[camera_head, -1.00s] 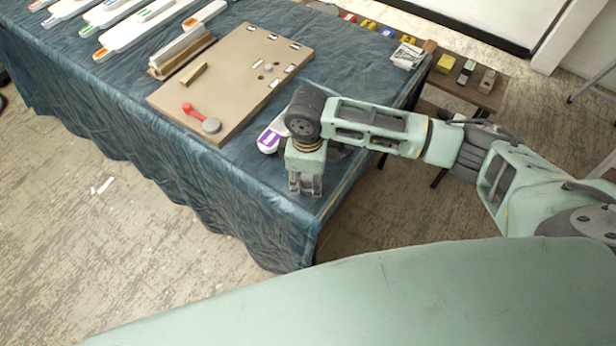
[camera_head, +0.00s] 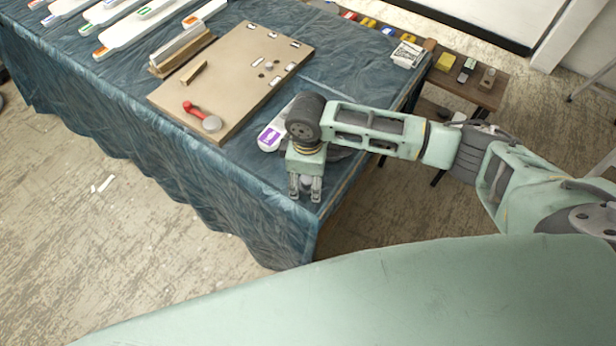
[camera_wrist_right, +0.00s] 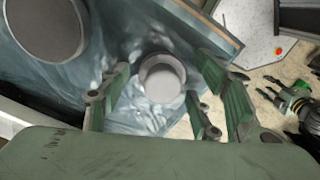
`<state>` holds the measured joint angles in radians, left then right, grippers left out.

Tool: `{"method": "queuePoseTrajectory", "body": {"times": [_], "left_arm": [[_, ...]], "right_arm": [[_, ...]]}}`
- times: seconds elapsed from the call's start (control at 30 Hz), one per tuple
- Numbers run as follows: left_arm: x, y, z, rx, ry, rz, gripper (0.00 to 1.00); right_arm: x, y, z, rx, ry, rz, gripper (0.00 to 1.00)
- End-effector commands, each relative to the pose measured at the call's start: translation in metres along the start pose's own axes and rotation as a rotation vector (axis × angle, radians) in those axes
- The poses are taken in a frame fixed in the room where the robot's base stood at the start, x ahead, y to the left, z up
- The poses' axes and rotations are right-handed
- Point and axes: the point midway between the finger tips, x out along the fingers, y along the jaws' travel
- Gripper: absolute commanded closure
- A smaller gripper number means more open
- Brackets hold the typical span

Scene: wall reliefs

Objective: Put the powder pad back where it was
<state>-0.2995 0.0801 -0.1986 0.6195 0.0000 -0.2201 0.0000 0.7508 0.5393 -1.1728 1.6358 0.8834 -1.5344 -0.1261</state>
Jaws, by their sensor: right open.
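My right gripper (camera_head: 305,188) is over the near right corner of the cloth-covered table, pointing down. Its fingers are apart, also in the right wrist view (camera_wrist_right: 160,100). A small pale round thing (camera_wrist_right: 162,77), which I take for the powder pad, is between and beyond the fingers at the table corner. I cannot tell if a finger touches it. In the head view it is mostly hidden by the gripper. At the right edge of the wrist view are green and dark parts (camera_wrist_right: 292,103), which look like my left gripper; its jaws are unclear.
A large grey disc (camera_wrist_right: 45,22) lies close by on the blue cloth. A white piece with a purple label (camera_head: 270,137) is beside my arm. A brown board (camera_head: 235,85) with a red-handled tool (camera_head: 200,115) is farther left. The table edge is close to the gripper.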

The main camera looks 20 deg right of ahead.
Motion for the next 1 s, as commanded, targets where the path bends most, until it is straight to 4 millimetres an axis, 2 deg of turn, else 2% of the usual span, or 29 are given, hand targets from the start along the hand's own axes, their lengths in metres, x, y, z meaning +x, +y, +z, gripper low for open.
{"method": "queuePoseTrajectory", "body": {"times": [0.17,0.27,0.5,0.7,1.0], "left_arm": [[0.002,0.0,0.0,0.0,0.0,0.0,0.6],[0.004,0.0,0.0,0.0,0.0,0.0,0.6],[0.009,0.0,0.001,0.0,0.001,0.0,0.6],[0.012,0.0,0.001,0.001,0.001,0.0,0.6],[0.012,0.001,0.001,0.002,0.001,0.001,0.6]], "right_arm": [[-0.012,0.001,-0.001,-0.001,0.003,0.001,0.43],[-0.028,0.001,-0.001,-0.002,0.004,0.003,0.43],[-0.081,0.001,-0.001,-0.001,0.003,0.003,0.43],[-0.112,0.001,-0.001,0.0,0.003,0.002,0.43],[-0.124,0.0,0.0,0.001,0.0,-0.001,0.43]]}}
